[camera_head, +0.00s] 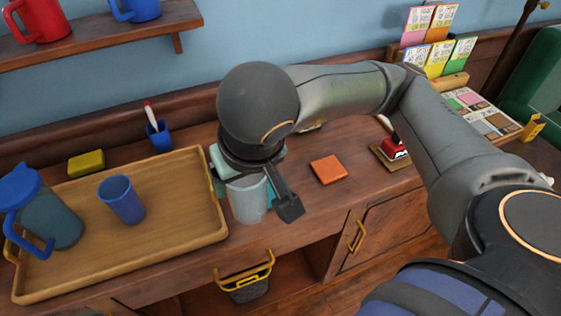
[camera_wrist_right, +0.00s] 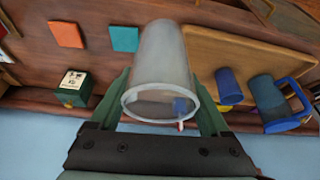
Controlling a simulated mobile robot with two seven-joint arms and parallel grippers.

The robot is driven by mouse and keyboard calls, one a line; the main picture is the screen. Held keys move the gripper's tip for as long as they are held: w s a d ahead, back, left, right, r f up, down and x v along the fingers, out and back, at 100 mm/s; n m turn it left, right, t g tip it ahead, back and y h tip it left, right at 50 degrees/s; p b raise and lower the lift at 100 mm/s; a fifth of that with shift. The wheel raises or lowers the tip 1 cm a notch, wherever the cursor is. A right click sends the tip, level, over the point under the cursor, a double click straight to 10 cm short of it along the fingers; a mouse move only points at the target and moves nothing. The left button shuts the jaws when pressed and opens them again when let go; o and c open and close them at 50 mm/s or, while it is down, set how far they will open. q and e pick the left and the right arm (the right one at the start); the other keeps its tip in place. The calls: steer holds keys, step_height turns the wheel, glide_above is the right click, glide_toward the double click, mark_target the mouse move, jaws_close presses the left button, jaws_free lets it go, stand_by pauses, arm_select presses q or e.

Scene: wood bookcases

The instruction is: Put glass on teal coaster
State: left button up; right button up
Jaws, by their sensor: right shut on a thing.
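My right gripper (camera_head: 251,193) is shut on a clear, frosted-looking glass (camera_head: 246,204), with one finger on each side of it. In the right wrist view the gripper (camera_wrist_right: 161,103) holds the glass (camera_wrist_right: 158,62) between its fingers, rim toward the camera. The teal coaster (camera_wrist_right: 125,38) lies flat on the wood top beside the glass in that view. In the head view only a sliver of the coaster (camera_head: 270,192) shows, behind the glass and a finger. Whether the glass base touches the surface cannot be told. My left gripper is not in view.
An orange coaster (camera_head: 328,169) lies to the right. A wooden tray (camera_head: 170,225) at left holds a blue cup (camera_head: 121,199) and a blue-lidded pitcher (camera_head: 50,212). A yellow block (camera_head: 86,162) and a blue pen cup (camera_head: 158,133) stand by the wall. A dark green box (camera_wrist_right: 72,88) stands near the coasters.

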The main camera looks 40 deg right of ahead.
steer(key=w+d+f, duration=0.3)
steer(key=f, duration=0.1)
steer(key=w+d+f+b, duration=0.1)
steer(key=w+d+f, duration=0.1)
steer(key=d+f, duration=0.2)
steer(key=w+d+f+b, duration=0.1)
steer(key=w+d+f, duration=0.2)
steer(key=f, duration=0.1)
steer(key=shift+w+d+f, duration=0.35)
steer(key=shift+d, duration=0.05)
steer(key=shift+f, duration=0.15)
arm_select(q)
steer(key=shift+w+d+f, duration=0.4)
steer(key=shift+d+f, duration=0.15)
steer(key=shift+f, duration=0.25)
steer(key=shift+b, duration=0.3)
arm_select(e)
steer(key=shift+f, duration=0.15)
steer(key=o, duration=1.4)
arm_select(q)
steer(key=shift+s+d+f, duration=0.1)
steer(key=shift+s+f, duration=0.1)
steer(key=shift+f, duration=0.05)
